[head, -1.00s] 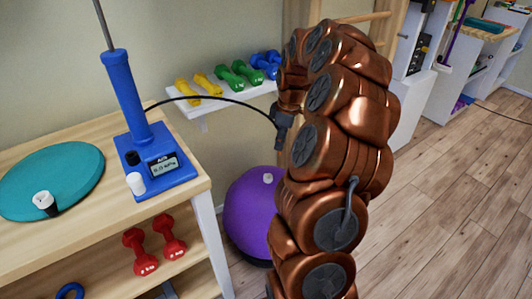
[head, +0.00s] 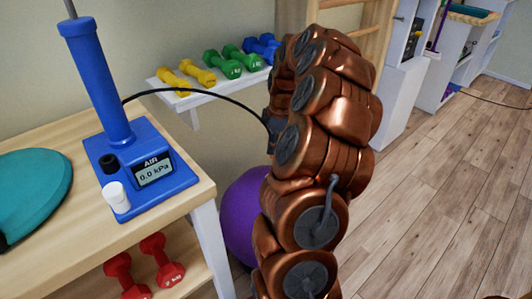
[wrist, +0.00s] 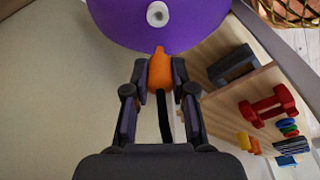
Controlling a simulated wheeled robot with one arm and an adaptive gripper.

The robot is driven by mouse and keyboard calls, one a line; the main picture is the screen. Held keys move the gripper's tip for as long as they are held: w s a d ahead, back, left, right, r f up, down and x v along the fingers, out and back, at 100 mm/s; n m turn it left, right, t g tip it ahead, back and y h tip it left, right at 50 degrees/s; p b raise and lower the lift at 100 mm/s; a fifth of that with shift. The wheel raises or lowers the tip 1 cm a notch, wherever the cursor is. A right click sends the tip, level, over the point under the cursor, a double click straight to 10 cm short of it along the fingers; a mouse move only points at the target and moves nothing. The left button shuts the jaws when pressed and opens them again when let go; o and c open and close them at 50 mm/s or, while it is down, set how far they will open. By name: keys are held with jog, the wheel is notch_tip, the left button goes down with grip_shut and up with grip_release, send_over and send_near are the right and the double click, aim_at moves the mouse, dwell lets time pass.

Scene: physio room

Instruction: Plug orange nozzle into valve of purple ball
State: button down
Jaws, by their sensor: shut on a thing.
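The orange nozzle (wrist: 160,74) is held between the fingers of my gripper (wrist: 160,88) in the wrist view, with its tip pointing toward the purple ball (wrist: 190,30). A black hose (wrist: 163,120) runs back from the nozzle. The ball's pale round valve (wrist: 157,14) shows above the nozzle tip, apart from it in the picture. The remaining distance in depth is hard to tell. In the head view the purple ball (head: 240,215) is partly hidden behind my arm, and its valve and the nozzle are hidden there.
A blue pump (head: 150,180) with a gauge reading 0.0 kPa stands on the wooden table (head: 60,225), next to a teal disc (head: 35,185). The black hose (head: 200,91) arches from the pump. A wall shelf (head: 185,100) holds coloured dumbbells. Red dumbbells (head: 162,262) lie below the table.

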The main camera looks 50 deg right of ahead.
jog(key=shift+w+f+b, duration=0.2)
jog(key=shift+f+b, duration=0.1)
jog(key=shift+f, duration=0.45)
jog(key=shift+f+b, duration=1.45)
jog(key=shift+f, duration=1.75)
jog(key=shift+d, duration=0.1)
jog(key=shift+f, duration=1.5)
jog(key=c, duration=0.9)
grip_release()
jog(key=shift+o, duration=0.3)
jog(key=shift+r, duration=0.1)
